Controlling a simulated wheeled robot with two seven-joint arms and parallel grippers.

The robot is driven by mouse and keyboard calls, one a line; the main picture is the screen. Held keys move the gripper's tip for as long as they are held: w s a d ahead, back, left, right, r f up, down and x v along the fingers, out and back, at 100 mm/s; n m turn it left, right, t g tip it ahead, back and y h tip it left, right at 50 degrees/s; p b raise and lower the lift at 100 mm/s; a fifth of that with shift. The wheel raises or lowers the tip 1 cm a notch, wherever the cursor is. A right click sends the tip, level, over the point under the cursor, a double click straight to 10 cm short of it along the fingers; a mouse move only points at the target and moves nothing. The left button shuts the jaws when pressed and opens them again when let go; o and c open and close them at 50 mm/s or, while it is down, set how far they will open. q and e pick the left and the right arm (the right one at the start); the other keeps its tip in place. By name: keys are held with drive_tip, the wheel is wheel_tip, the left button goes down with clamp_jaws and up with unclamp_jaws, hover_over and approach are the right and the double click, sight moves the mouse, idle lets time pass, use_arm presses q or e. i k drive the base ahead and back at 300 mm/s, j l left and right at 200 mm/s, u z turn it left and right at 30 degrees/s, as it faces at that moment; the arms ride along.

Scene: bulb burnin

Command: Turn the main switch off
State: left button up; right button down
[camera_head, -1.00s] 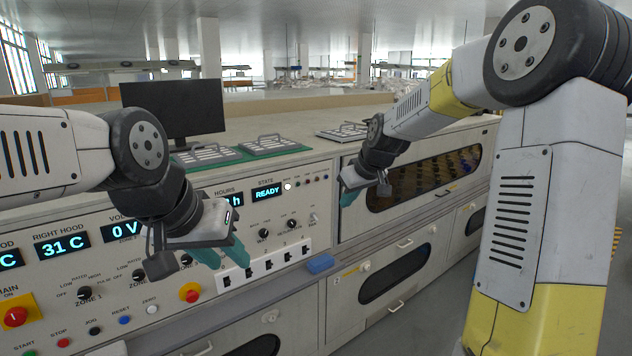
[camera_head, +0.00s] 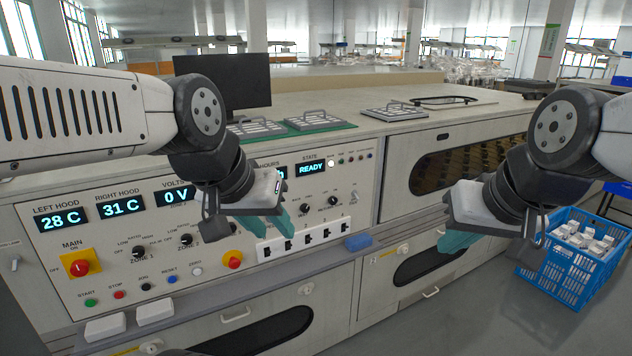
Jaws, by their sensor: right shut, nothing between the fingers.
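The main switch (camera_head: 80,267) is a red rotary knob on a yellow plate at the left of the control panel, with MAIN and ON printed above it and OFF at its left. The knob's exact pointing is too small to tell. My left gripper (camera_head: 284,222) hangs in front of the panel's middle, well right of the main switch and apart from it; whether its teal fingers are parted is unclear. My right gripper (camera_head: 455,243) is shut and empty, in front of the cabinet doors at the right, far from the switch.
A red emergency-type knob (camera_head: 232,260) sits below my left gripper. Lit displays such as the voltage readout (camera_head: 176,196) show 0 V. Small push buttons line the panel's lower edge. A blue crate (camera_head: 572,285) holding white boxes stands on the floor at right. A monitor (camera_head: 236,80) stands behind.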

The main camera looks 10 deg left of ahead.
sight(80, 267)
drive_tip(key=u, duration=2.05)
drive_tip(key=l+u, duration=0.25)
drive_tip(key=u, duration=0.25)
drive_tip(key=l+u, duration=0.3)
drive_tip(key=u, duration=0.15)
drive_tip(key=k+l+u, duration=0.1)
drive_tip(key=l+u, duration=0.15)
drive_tip(key=u, duration=0.25)
